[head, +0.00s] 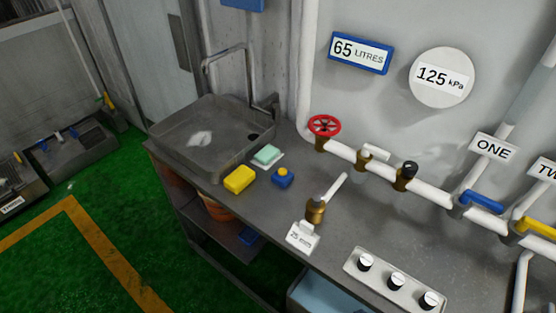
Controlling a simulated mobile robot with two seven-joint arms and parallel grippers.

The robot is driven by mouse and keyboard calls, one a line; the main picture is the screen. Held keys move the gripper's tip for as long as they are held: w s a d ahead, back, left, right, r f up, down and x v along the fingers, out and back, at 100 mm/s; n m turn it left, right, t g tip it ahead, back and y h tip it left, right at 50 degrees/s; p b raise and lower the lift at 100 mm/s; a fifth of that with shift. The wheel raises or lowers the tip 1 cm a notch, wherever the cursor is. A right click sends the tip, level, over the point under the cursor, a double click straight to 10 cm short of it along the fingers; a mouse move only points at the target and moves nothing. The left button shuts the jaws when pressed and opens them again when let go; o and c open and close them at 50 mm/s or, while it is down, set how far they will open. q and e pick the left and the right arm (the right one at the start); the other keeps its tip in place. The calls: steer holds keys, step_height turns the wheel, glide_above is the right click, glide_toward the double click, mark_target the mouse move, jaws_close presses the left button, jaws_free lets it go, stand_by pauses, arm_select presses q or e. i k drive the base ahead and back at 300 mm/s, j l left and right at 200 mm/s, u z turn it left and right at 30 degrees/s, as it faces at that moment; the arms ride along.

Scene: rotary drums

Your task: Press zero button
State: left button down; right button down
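No button with a readable "zero" label shows. A small blue box with a yellow top (282,177) sits on the grey counter (340,240), and it looks like a push button. A white panel (380,280) with three round black-and-white knobs lies at the counter's front right. A black-topped brass fitting (407,170) stands on the white pipe. Neither of my grippers is in view.
A sink (205,140) with a tall tap is at the left. A brass valve (315,211) rises nearby. A red handwheel (324,126) and a blue lever (482,202) are on pipes.

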mark_target(283, 171)
steer(key=i+j+z, duration=0.1)
steer(key=j, duration=0.25)
steer(key=i+j+z, duration=0.1)
steer(key=i+j, duration=0.15)
steer(key=i+j+z, duration=0.1)
steer(key=j, duration=0.3)
steer(key=i+j+z, duration=0.1)
steer(key=j, duration=0.3)
steer(key=i, duration=0.05)
